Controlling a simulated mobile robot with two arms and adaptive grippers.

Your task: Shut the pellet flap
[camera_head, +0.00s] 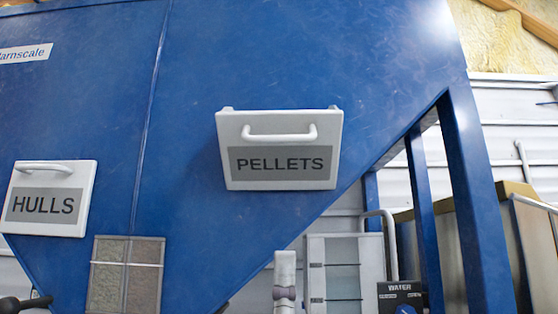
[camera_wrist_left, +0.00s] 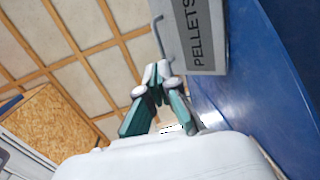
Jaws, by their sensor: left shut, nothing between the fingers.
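The pellet flap is a white panel (camera_head: 222,150) with a grey PELLETS label and a bar handle (camera_head: 280,134), on the sloping blue hopper. Side lugs show above its top edge, and it appears tipped out from the hopper at the top. In the left wrist view the flap (camera_wrist_left: 222,40) is at upper right, turned sideways, with its handle on the left. My left gripper (camera_wrist_left: 157,72) has its teal fingers shut and empty. It appears just left of the flap there; whether it touches cannot be told. I cannot clearly pick it out in the head view. My right gripper is not in view.
A white HULLS flap (camera_head: 87,200) lies nearly flat on the blue hopper (camera_head: 185,60) at left. A small mesh window (camera_head: 125,275) is below. A blue leg (camera_head: 470,200) stands at right, beside a water box (camera_head: 400,298). The hopper wall (camera_wrist_left: 275,90) is close to the left gripper.

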